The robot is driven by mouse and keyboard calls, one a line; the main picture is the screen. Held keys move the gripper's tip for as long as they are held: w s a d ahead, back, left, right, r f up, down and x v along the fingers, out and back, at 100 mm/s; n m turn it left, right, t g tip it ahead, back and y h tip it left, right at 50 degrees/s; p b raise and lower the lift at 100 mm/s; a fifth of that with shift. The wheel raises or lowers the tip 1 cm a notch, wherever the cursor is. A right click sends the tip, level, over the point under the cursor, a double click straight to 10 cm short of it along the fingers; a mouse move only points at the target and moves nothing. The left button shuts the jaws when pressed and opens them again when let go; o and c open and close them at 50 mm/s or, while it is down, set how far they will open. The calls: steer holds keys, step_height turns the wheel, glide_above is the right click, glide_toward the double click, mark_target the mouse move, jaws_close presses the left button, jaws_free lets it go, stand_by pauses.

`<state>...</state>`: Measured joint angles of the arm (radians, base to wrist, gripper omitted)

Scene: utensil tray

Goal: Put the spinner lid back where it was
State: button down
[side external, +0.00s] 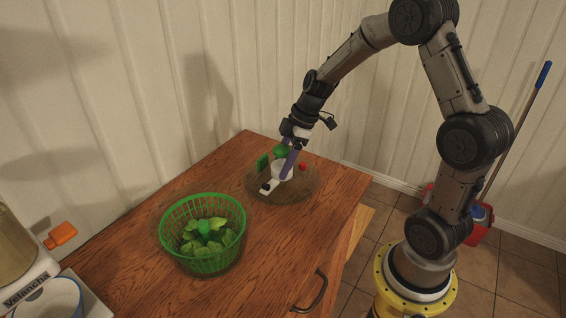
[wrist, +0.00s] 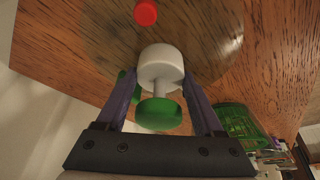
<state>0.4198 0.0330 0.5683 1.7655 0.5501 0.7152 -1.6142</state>
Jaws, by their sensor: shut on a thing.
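The spinner lid (side external: 304,187) is a clear round disc with a white hub, green parts and a red knob. It is at the far part of the table in the side view; whether it touches the wood is unclear. In the wrist view the lid (wrist: 205,38) spreads beyond the fingers. My gripper (side external: 284,170) points down at the lid's middle. In the wrist view my gripper (wrist: 160,76) is shut on the white hub (wrist: 160,63), with a green disc nearer the palm. The green spinner basket (side external: 203,262) stands open nearer the camera, with leaves inside.
A Velancha appliance (side external: 30,285) stands at the lower left. An orange object (side external: 60,235) is near the wall. Bare wood (side external: 262,225) lies between basket and lid. A wall runs along the table's far left side.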

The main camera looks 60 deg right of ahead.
steer(key=shift+f, duration=0.15)
jaws_free()
steer(key=shift+f, duration=0.15)
steer(key=v, duration=1.2)
steer(key=shift+s+a+r+m+t+h, duration=0.55)
steer(key=shift+s+a+m, duration=1.2)
steer(key=shift+s, duration=1.4)
steer(key=shift+s+a+r+m+t+h, duration=0.55)
steer(key=shift+s+a+m, duration=0.7)
steer(key=shift+s+a, duration=1.45)
steer(key=shift+s+a+r+m+t+h, duration=0.2)
steer(key=shift+s+a+r+m+h, duration=0.4)
steer(key=shift+s+a+m, duration=1.95)
steer(key=shift+s+d+r+n, duration=0.15)
steer(key=shift+s+d+n, duration=0.9)
